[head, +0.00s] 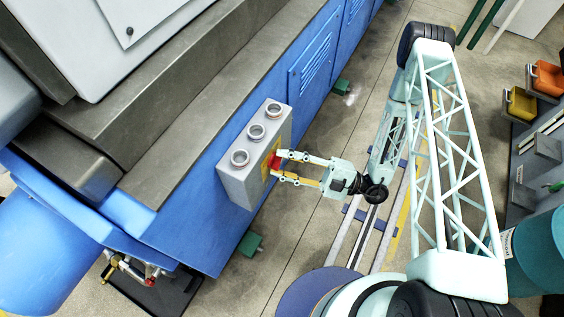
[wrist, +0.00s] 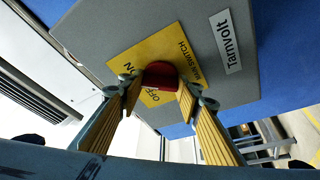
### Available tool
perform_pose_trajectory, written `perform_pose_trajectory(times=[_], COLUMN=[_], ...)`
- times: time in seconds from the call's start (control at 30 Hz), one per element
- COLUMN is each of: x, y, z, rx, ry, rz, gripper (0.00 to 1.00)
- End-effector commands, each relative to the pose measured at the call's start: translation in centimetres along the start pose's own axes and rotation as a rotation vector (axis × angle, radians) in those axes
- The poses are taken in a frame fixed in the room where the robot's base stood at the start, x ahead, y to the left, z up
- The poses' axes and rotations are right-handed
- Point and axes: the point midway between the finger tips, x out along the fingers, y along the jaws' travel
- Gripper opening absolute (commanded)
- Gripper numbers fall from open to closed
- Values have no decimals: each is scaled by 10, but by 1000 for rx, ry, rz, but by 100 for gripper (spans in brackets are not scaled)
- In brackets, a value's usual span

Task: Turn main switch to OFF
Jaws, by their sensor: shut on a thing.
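The main switch is a red knob (wrist: 160,76) on a yellow plate (wrist: 176,45) marked "MAIN SWITCH", "ON" and "OFF". The plate is on a grey control box (wrist: 100,27), which also shows in the head view (head: 234,187). My gripper (wrist: 158,88) is shut on the red knob, with one finger on each side. In the head view my gripper (head: 277,167) reaches the box's side from the right, and the knob (head: 274,161) shows red between the fingertips. The fingers hide part of the plate, and I cannot tell exactly which mark the knob points to.
The box is fixed to a large blue machine (head: 210,227). A "Tarnvolt" label (wrist: 228,41) is beside the yellow plate. Yellow and orange bins (head: 520,104) stand at the far right.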

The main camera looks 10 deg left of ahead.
Motion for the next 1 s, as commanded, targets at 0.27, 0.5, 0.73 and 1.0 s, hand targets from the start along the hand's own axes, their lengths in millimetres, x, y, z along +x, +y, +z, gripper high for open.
perform_pose_trajectory(times=[0.27,0.5,0.73,1.0], x=[0,1,1,1], y=[4,6,6,6], z=[-2,-2,-3,-3], rx=[-196,-395,-573,-765], ry=[0,-1,-1,0], rz=[-83,-165,-239,-319], gripper=[21,21,21,21])
